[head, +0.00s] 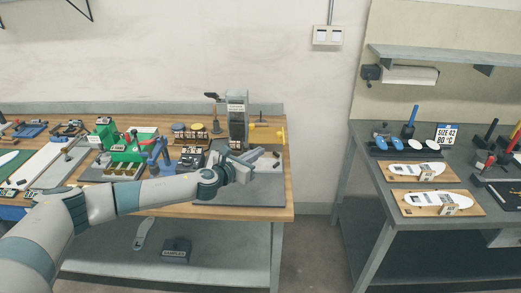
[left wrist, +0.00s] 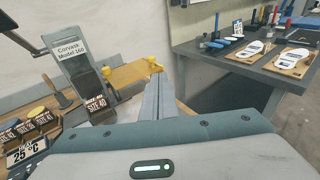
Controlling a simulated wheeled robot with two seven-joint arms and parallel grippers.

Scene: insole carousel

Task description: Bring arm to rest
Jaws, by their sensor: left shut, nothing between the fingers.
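My left arm comes in from the left in the head view and reaches over the wooden workbench (head: 225,211). My left gripper (head: 266,159) is shut and empty, above the right part of the bench near the grey machine (head: 237,122). In the left wrist view the closed fingers (left wrist: 158,85) point ahead, to the right of the machine labelled Corvask Model 160 (left wrist: 80,75). Yellow parts (left wrist: 127,74) show behind the fingers. My right gripper is in neither view.
A blue clamp-like tool (head: 159,158) and a green fixture (head: 136,147) stand left of the gripper. A grey table (head: 375,160) on the right holds white insoles on wooden boards (head: 438,205) and a SIZE 42 sign (head: 446,136). A floor gap separates the tables.

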